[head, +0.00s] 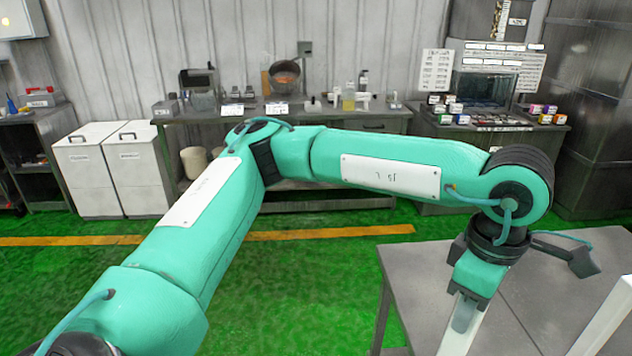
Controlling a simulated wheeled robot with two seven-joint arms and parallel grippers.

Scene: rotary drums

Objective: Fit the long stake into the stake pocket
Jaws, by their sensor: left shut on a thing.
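My left gripper (472,290) hangs over the grey table at the lower right, at the end of my teal arm. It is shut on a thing. A pale, narrow bar (456,328) runs down from it and out of the bottom edge; it looks like the long stake, but its lower end is out of view. A second pale bar (606,322) crosses the lower right corner, and I cannot tell what it belongs to. I do not see the stake pocket. My right gripper is not in view.
The grey table (415,290) fills the lower right, its visible top mostly bare. Behind are a long workbench (390,122) with several items, a side bench (440,132) with small coloured boxes, and white bins (88,175). The green floor (300,300) is open.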

